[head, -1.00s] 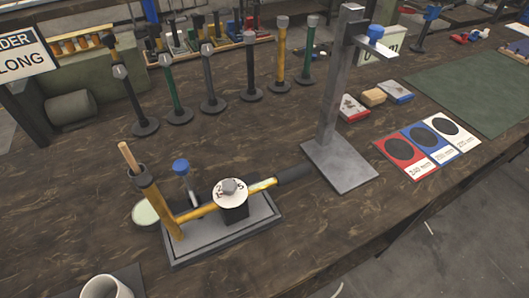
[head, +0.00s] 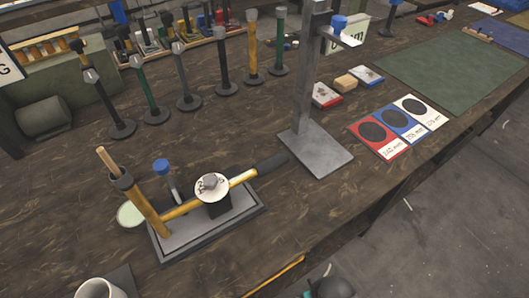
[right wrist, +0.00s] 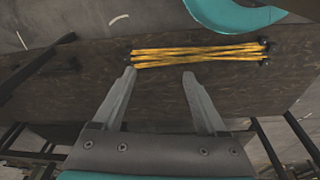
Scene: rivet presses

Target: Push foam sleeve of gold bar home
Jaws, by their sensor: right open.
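The gold bar (head: 183,208) lies slantwise across a grey-rimmed base plate (head: 213,228) in the head view, between an upright gold post (head: 146,204) and the right side. A dark foam sleeve (head: 272,161) sits on the bar's right end, beyond the plate's edge. A white dial (head: 211,187) on a black block covers the bar's middle. My right gripper (right wrist: 158,74) is open and empty in the right wrist view, its fingertips just below yellow strands. The bar and sleeve are not seen in that view. My left gripper is not in view.
Yellow strands (right wrist: 198,54) stretch between dark pegs on a wooden surface. A grey stand (head: 316,150) rises just right of the sleeve. A white mug (head: 100,288) is at the lower left. Several upright tools stand behind. Bench top in front of the stand is clear.

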